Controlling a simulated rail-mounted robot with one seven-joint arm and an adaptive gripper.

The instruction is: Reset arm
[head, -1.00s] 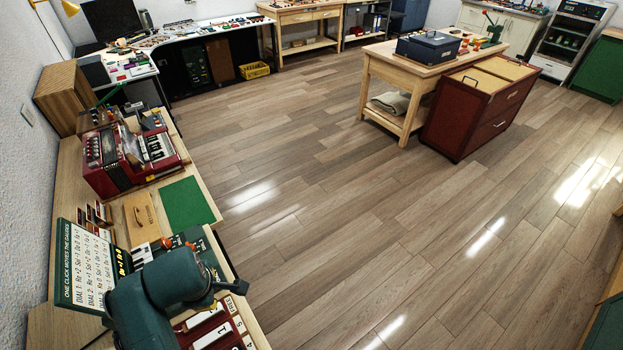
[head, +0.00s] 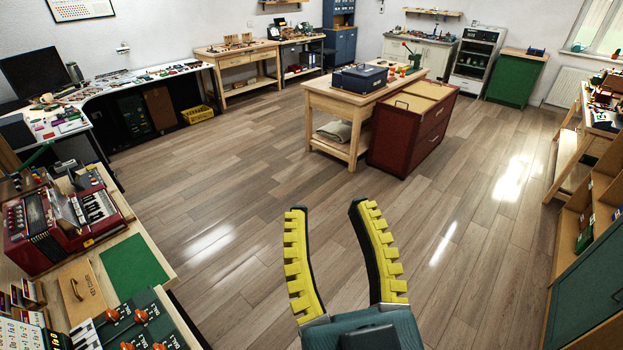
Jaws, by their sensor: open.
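My gripper (head: 326,225) is in the lower middle of the head view. Its two yellow-toothed fingers point up in the picture and stand wide apart. Nothing is between them; bare wood floor shows through the gap. The gripper touches nothing that I can see. Only the teal wrist end of my arm shows below the fingers, and the rest of the arm is out of the picture.
At left, a bench holds a red accordion (head: 65,222), a green mat (head: 137,264) and a dial panel (head: 130,325). A wooden table (head: 325,103) and a red drawer cabinet (head: 408,135) stand mid-room. A teal cabinet (head: 590,290) is at right. The floor between is clear.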

